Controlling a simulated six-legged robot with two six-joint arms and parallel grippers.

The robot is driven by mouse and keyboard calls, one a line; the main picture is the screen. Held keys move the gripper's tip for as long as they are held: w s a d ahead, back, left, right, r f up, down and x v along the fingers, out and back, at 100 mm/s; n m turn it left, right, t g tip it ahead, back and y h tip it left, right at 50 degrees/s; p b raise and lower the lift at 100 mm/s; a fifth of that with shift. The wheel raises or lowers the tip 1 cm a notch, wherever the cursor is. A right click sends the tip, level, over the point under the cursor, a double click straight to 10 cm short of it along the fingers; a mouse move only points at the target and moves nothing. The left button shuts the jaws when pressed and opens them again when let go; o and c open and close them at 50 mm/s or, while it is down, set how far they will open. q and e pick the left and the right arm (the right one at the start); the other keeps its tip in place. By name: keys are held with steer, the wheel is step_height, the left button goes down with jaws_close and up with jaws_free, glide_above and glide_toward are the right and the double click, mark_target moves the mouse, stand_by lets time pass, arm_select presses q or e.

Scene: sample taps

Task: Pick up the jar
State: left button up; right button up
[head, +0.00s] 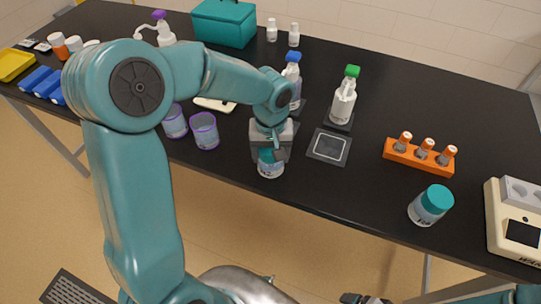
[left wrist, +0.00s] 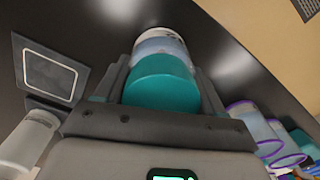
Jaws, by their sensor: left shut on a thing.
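A jar (head: 270,168) with a teal lid and pale label is in my left gripper (head: 270,155), near the front edge of the black table. In the left wrist view the jar's lid (left wrist: 160,85) sits between the two fingers, which are shut on it; the pale body (left wrist: 160,45) shows beyond. I cannot tell whether its base touches the table. A second teal-lidded jar (head: 430,206) stands upright to the right. A dark part of my right gripper (head: 362,298) shows at the bottom edge; its fingers are not clear.
A square mat (head: 328,147) lies right of the held jar. Purple-rimmed cups (head: 205,131) stand to its left. Behind are a blue-capped bottle (head: 291,80) and a green-capped bottle (head: 343,97). An orange rack (head: 418,157) with vials and a beige device (head: 515,215) are right.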

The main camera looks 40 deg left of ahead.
arm_select(q)
step_height(320, 180, up, 25)
steer(key=p, duration=0.6)
steer(key=shift+s, duration=0.15)
